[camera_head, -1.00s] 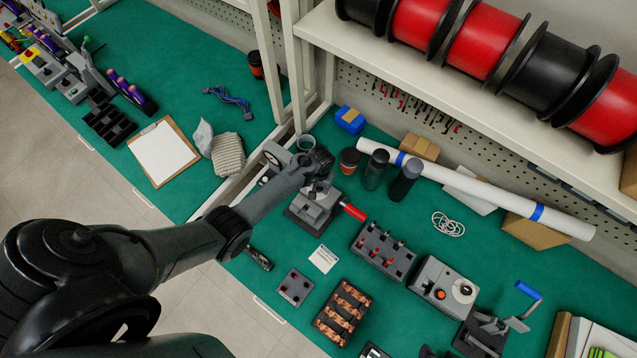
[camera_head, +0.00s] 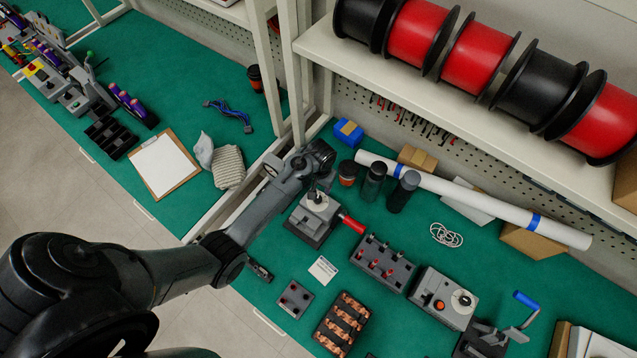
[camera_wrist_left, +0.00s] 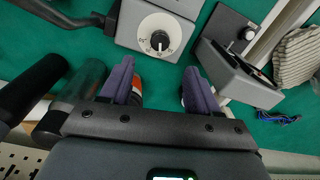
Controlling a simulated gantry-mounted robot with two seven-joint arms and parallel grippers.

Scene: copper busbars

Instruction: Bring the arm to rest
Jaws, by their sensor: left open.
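My left arm comes in from the left in the head view, and its wrist (camera_head: 318,156) hangs above the bench just behind a grey device with a dial and a red handle (camera_head: 314,218). The gripper tips are hidden there by my own arm. In the left wrist view my left gripper (camera_wrist_left: 160,88) has its two purple-padded fingers wide apart, with nothing held between them. A grey housing with a white dial (camera_wrist_left: 160,33) lies beyond the fingers. My right gripper is in neither view.
A coffee cup (camera_head: 347,172) and two dark bottles (camera_head: 373,182) (camera_head: 403,191) stand close right of the wrist. A long white roll (camera_head: 480,197) lies behind them. A shelf with red and black spools (camera_head: 477,53) overhangs the bench. An upright post (camera_head: 267,70) stands left of the wrist.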

